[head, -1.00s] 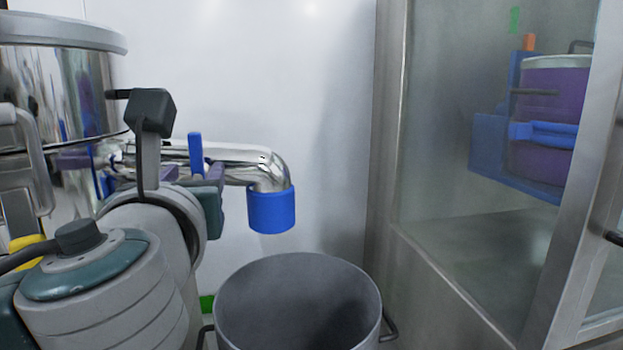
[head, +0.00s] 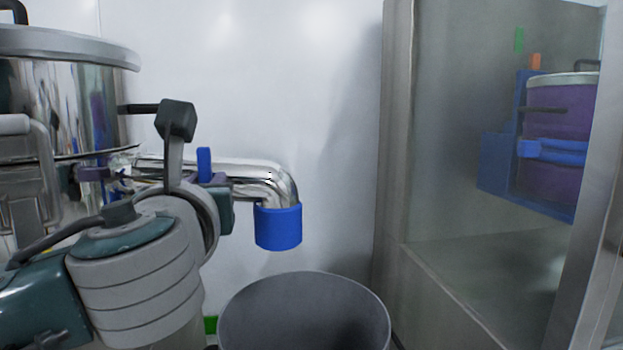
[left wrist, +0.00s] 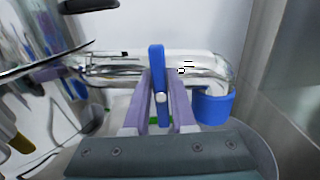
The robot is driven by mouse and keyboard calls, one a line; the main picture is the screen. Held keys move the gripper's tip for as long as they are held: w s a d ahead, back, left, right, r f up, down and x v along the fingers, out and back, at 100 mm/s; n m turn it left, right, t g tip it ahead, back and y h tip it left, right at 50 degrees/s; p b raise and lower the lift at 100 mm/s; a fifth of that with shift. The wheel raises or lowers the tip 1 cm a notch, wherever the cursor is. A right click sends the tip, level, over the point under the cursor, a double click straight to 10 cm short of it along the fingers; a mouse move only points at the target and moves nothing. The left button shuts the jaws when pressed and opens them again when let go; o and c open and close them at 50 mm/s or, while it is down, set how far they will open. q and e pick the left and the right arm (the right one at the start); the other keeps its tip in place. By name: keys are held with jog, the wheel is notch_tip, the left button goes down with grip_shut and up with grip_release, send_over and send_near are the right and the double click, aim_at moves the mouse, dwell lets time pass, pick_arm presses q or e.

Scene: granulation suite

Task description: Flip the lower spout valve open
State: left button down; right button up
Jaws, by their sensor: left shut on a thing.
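The lower spout is a shiny steel pipe (head: 245,172) coming from the side of a steel vessel (head: 62,100). It bends down into a blue end collar (head: 278,227). The valve lever is a blue upright bar (head: 204,160) at the pipe, crosswise to it; it also shows in the left wrist view (left wrist: 157,60). My left gripper (left wrist: 160,98) is shut on the lever, with a purple finger on each side of it. In the head view the gripper (head: 212,180) partly hides the lever's lower part. My right gripper is not in view.
A grey open bin (head: 305,283) stands below the collar. A glass-fronted cabinet (head: 397,140) on the right holds a purple container (head: 562,110) in a blue holder. A dark handle (head: 142,109) juts from the vessel above my wrist. White wall lies behind.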

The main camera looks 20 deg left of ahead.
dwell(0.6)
pick_arm(q)
jog(key=shift+n+p, duration=0.5)
jog(key=shift+n, duration=0.2)
jog(key=shift+s+a+n+p, duration=0.15)
jog(key=shift+n+p, duration=0.5)
jog(key=shift+n, duration=0.55)
jog(key=n, duration=0.3)
jog(key=shift+a+f+n+p, duration=0.15)
jog(key=shift+n+p, duration=0.15)
jog(key=n, duration=0.3)
jog(key=n+b, duration=0.1)
jog(key=n, duration=0.3)
jog(key=f+n+b, duration=0.1)
jog(key=n, duration=0.2)
jog(key=shift+s+a, duration=0.15)
jog(key=shift+a, duration=0.05)
jog(key=shift+n, duration=0.5)
jog(key=c, duration=0.8)
grip_release()
jog(key=shift+r, duration=0.1)
